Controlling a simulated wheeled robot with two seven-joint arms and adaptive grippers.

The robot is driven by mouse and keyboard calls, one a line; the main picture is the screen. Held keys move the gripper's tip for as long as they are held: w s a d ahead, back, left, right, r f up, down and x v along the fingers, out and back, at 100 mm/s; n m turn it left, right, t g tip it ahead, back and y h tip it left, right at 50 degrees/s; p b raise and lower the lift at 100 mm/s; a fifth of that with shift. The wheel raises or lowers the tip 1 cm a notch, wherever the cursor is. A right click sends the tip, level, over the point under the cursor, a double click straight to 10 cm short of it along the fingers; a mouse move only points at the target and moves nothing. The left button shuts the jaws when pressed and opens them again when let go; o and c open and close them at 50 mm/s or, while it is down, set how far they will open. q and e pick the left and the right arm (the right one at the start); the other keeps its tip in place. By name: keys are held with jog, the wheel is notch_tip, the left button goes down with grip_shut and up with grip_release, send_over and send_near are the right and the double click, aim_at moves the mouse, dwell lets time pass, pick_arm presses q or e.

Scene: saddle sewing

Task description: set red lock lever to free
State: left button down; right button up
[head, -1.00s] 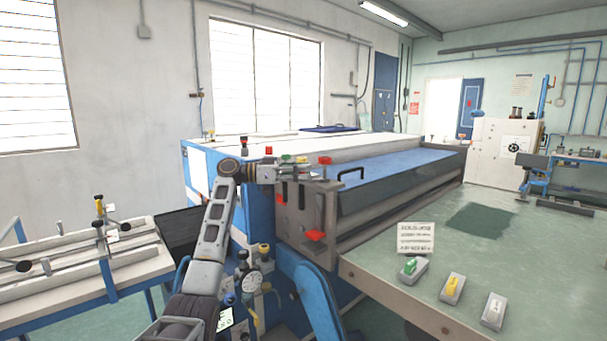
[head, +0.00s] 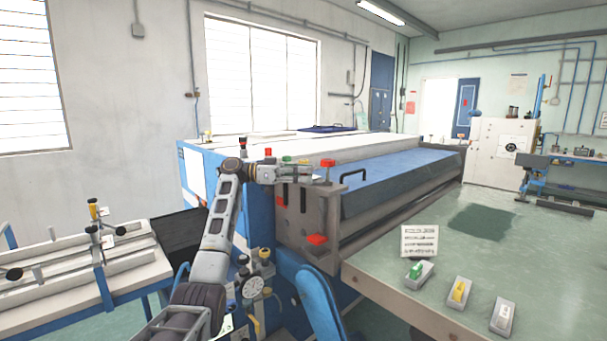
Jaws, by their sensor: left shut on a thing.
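Two red parts on the grey end plate of the blue machine could be the red lock lever. One is a red-topped lever (head: 328,163) at the plate's top corner, and the other is a red piece (head: 317,239) low on its face. My left gripper (head: 316,174) reaches across the top of the plate from the left. It is shut at the red-topped lever, and its fingers hide the lever's lower part. I cannot read a lock or free marking. My right gripper is not in view.
A black handle (head: 354,176) sits on the blue cover (head: 400,175) to the right. A green table (head: 450,235) at right holds a sign and three small switch boxes. Gauges (head: 252,287) sit below my arm.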

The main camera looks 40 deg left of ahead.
pick_arm(q)
jog(key=c, duration=1.4)
grip_release()
jog(key=shift+o, duration=0.2)
jog(key=v, duration=1.2)
jog(key=shift+f, duration=0.1)
